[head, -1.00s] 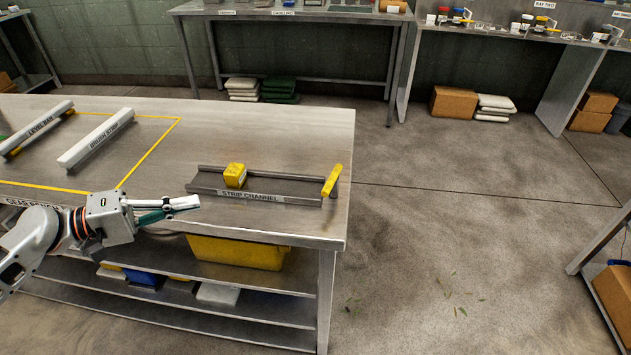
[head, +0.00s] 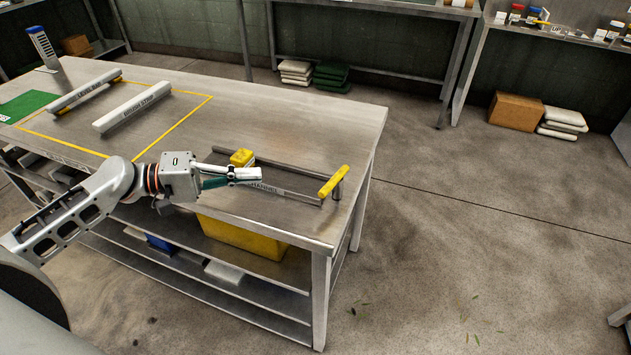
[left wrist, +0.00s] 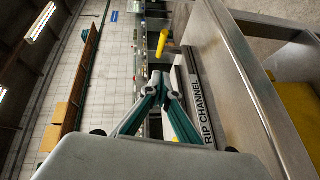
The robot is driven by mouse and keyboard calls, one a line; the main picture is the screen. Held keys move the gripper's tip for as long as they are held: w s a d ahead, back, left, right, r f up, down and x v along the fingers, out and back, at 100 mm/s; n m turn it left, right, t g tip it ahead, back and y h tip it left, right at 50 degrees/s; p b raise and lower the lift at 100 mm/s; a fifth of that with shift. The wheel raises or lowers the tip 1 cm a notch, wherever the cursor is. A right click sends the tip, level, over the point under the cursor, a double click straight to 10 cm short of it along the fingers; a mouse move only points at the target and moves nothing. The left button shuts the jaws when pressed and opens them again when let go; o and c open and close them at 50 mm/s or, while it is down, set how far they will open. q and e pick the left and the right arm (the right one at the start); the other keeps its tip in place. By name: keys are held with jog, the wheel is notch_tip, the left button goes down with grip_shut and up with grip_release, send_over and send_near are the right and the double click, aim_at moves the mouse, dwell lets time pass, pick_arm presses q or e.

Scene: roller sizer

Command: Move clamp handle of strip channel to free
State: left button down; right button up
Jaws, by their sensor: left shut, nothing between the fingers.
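The strip channel (head: 293,193) is a dark grey rail fixture on the metal table, with its label partly hidden by my left gripper. Its yellow clamp handle (head: 333,182) stands at the channel's right end and tilts up to the right. It also shows in the left wrist view as a yellow bar (left wrist: 162,43) beyond the fingertips. A yellow block (head: 242,157) sits at the channel's left end, partly behind my gripper. My left gripper (head: 256,174) is shut and empty, in front of the channel's left half, apart from the handle. In the left wrist view its fingertips (left wrist: 160,79) meet. My right gripper is not in view.
The metal table (head: 290,115) also holds the brush strip (head: 133,107) and the level bar (head: 84,92), near a yellow outline. A yellow bin (head: 240,238) is on the shelf below.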

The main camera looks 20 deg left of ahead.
pick_arm(q)
jog(key=shift+w+d, duration=0.25)
jog(key=shift+d, duration=0.15)
jog(key=p, duration=0.1)
send_near(334, 189)
jog(key=r, duration=0.1)
jog(key=w+r, duration=0.1)
jog(key=r, duration=0.1)
jog(key=shift+w+a+r, duration=0.3)
jog(key=shift+w+r, duration=0.05)
jog(key=shift+r, duration=0.05)
jog(key=d, duration=0.1)
jog(key=d+p, duration=0.1)
jog(key=d, duration=0.1)
jog(key=shift+s+d+f, duration=0.15)
jog(key=shift+s+f, duration=0.05)
jog(key=shift+f, duration=0.2)
jog(key=shift+s+d+f, duration=0.15)
jog(key=shift+d+f, duration=0.1)
jog(key=shift+d, duration=0.3)
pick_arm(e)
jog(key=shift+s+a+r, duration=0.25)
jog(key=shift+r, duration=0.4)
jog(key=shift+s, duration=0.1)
